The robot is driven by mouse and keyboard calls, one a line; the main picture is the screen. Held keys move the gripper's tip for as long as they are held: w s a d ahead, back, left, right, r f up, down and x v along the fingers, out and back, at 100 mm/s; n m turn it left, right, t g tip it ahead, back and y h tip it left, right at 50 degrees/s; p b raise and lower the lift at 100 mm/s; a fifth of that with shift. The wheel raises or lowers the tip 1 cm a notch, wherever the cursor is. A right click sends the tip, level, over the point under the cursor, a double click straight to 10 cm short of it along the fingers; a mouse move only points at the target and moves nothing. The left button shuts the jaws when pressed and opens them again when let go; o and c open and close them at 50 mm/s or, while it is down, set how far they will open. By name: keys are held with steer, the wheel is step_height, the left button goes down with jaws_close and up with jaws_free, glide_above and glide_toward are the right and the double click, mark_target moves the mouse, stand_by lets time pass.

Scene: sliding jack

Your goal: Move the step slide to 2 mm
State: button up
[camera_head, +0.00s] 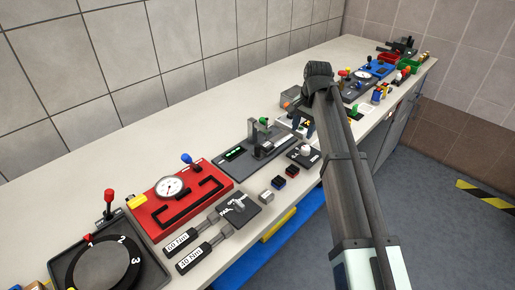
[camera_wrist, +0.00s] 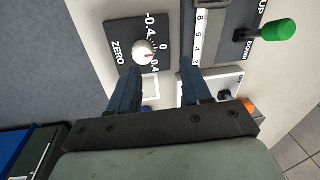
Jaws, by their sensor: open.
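A dark plate carries a light scale strip (camera_wrist: 203,25) marked 8, 6, 4, 2 in the wrist view. A green-knobbed lever (camera_wrist: 279,30) stands beside it near the words UP and DOWN. The jack unit (camera_head: 268,146) with its green knob also shows in the head view. I cannot tell the step slide apart or read its setting. My gripper (camera_wrist: 160,76) is open and empty in the wrist view, its two blue fingers apart. Its right finger is near the low end of the scale, and its left finger overlaps the edge of the ZERO plate.
A ZERO dial plate (camera_wrist: 122,36) with a white knob (camera_wrist: 143,52) lies left of the scale. In the head view, a red gauge panel (camera_head: 212,205) and two labelled handles stand nearer. More devices line the far bench. The bench strip along the wall is clear.

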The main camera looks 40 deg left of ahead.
step_height(320, 180, up, 7)
steer(key=m+h, duration=0.1)
steer(key=h, duration=0.1)
glide_above(257, 145)
step_height(257, 145, down, 14)
steer(key=shift+r, duration=0.1)
steer(key=shift+c, duration=0.4)
jaws_close()
